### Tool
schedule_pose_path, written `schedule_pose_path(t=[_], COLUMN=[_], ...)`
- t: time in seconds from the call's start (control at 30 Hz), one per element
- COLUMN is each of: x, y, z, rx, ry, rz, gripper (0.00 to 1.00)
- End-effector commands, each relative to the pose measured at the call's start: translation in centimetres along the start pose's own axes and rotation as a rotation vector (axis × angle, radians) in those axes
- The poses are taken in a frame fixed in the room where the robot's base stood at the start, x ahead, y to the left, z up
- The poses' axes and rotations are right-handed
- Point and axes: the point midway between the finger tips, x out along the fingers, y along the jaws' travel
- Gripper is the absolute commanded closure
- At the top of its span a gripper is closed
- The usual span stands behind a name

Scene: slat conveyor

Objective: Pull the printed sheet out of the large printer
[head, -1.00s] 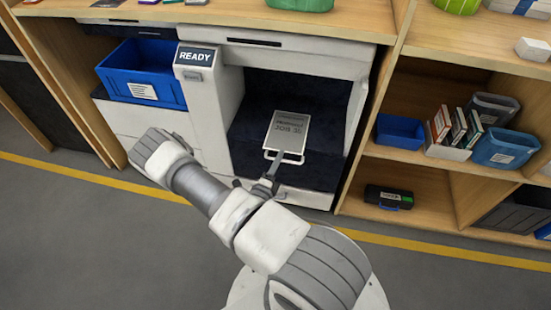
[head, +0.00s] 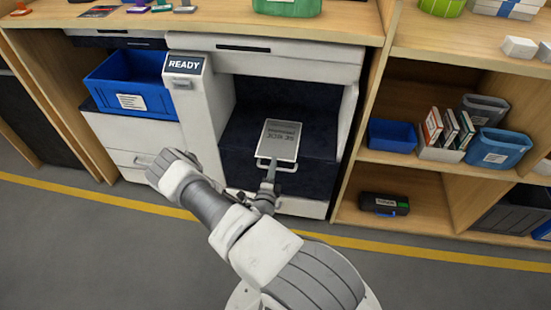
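The large printer (head: 197,120) is white, with a lit READY display and a dark open bay. The printed sheet (head: 286,138) is a grey printed panel lying in the bay, with a white loop handle (head: 277,165) at its front edge. My gripper (head: 271,172) is at the front of the bay, at the handle. Its fingers are small and partly overlapped by the handle and my wrist, so I cannot tell whether they are closed on it.
A blue bin (head: 128,85) sits left of the display. Shelves on the right hold a small blue bin (head: 392,135), upright books (head: 446,130) and a black toner case (head: 384,203). Grey floor with a yellow line (head: 420,248) lies in front, clear.

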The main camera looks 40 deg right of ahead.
Motion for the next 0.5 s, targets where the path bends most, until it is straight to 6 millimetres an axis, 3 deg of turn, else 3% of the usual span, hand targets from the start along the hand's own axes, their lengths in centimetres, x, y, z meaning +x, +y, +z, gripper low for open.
schedule_pose_path(t=[0.2, 0.5], x=[1.7, 2.0], y=[0.1, 0.1], z=[0.1, 0.1], rx=[0.000, 0.000], ry=[-0.003, -0.003], rz=[0.001, 0.001], gripper=[0.72, 0.72])
